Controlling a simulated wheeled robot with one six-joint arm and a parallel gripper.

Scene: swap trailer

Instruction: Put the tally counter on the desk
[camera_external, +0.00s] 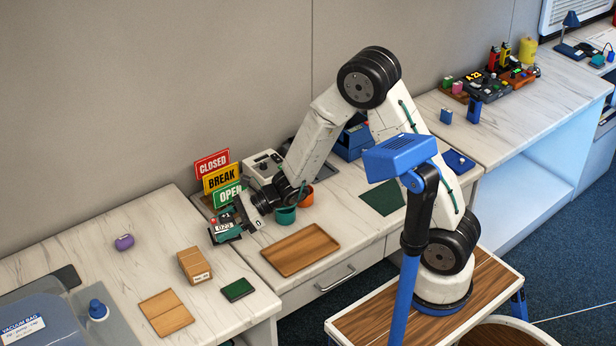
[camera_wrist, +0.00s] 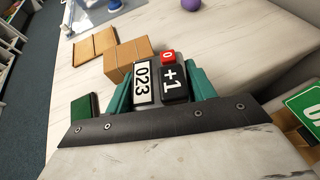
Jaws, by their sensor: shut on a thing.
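The tally counter (camera_wrist: 162,86) is a dark block with a white "023" display, a "+1" key and a red "0" button. My gripper (camera_wrist: 160,88) is shut on it, with one teal finger on each side. In the external view my gripper (camera_external: 228,226) and the counter (camera_external: 221,229) are at the left edge of the marble-topped desk (camera_external: 335,205), in front of the sign stack. I cannot tell whether the counter touches the surface below.
CLOSED, BREAK and OPEN signs (camera_external: 221,179) stand close behind my gripper. The left worktop has a cardboard box (camera_external: 194,265), green pad (camera_external: 237,289) and purple object (camera_external: 124,242), with bare space between.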

